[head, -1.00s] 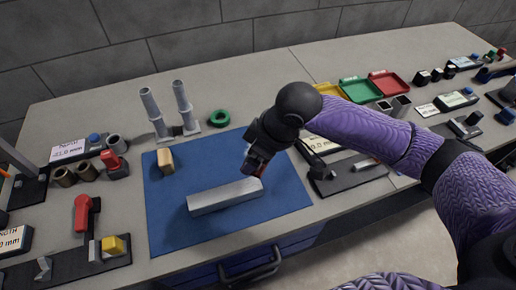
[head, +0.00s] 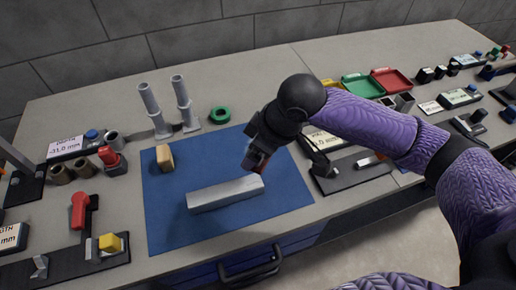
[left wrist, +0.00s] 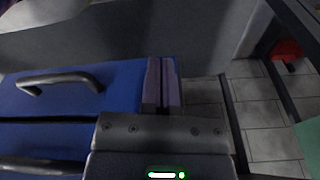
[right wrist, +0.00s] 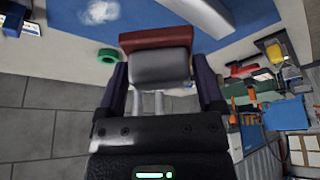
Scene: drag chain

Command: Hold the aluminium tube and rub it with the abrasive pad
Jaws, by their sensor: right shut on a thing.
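The aluminium tube (head: 225,194), a long grey square bar, lies on the blue mat (head: 190,232) in the head view. My right gripper (head: 257,160) is just above and behind the tube's right end. In the right wrist view, my right gripper (right wrist: 161,72) is shut on a grey block with a dark red layer, which looks like the abrasive pad (right wrist: 158,40). In the head view only a small reddish part of it shows, and I cannot tell whether it touches the tube. My left gripper (left wrist: 161,66) shows only in the left wrist view, its fingers together and empty, beside the blue drawers.
A wooden block (head: 165,158) stands on the mat's back left. Behind it are two grey upright posts (head: 183,105) and a green ring (head: 220,115). Gauges and fixtures crowd both sides. A drawer handle (head: 250,267) sticks out below the bench's front edge.

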